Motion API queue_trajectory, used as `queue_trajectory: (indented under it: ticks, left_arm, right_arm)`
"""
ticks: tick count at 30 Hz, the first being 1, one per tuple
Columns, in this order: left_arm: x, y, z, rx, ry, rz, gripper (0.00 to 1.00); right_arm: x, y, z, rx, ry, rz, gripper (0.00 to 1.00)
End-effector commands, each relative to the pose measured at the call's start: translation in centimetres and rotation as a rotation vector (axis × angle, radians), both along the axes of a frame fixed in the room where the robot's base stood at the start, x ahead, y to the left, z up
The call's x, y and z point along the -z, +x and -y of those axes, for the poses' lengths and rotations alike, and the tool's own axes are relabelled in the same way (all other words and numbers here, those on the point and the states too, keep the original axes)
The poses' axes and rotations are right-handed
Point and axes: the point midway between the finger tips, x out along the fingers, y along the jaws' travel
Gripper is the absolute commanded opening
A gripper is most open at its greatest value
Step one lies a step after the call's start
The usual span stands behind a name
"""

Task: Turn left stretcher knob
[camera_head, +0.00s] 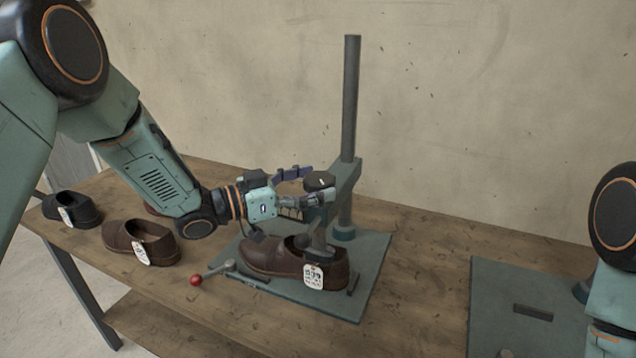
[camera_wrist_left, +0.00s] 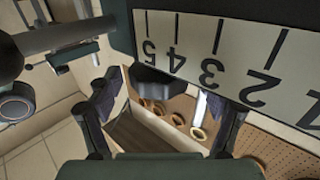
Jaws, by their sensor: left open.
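The left stretcher stands on a green base plate (camera_head: 372,270), with a tall grey post (camera_head: 351,95). A dark round knob with a white mark (camera_head: 318,181) tops its shaft, above a brown shoe (camera_head: 275,256) with a white tag. My left gripper (camera_head: 308,190) is open beside the knob, reaching in from the left. In the left wrist view, its two dark fingers (camera_wrist_left: 165,118) are spread apart. A pale scale plate with numbers (camera_wrist_left: 225,55) fills the top there, with a dark block (camera_wrist_left: 155,82) below it. Contact with the knob is unclear. My right gripper is out of view.
A lever with a red ball (camera_head: 196,280) lies left of the shoe. A brown shoe (camera_head: 140,240) and a dark shoe (camera_head: 72,209) stand on the wooden table at left. Another green base plate (camera_head: 490,300) lies at right, near my right arm. The table's front middle is clear.

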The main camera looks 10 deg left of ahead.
Motion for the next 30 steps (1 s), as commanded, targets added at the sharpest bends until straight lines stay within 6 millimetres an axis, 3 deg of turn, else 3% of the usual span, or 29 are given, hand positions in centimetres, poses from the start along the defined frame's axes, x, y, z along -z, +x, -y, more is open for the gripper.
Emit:
queue_trajectory:
  ticks: [13,30]
  left_arm:
    - [-0.05,0.66,0.83,-0.001,-0.001,0.001,0.80]
    - [-0.08,0.64,0.84,0.000,-0.001,0.002,0.32]
  right_arm:
    - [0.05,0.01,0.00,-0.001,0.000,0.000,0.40]
    - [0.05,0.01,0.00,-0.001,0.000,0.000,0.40]
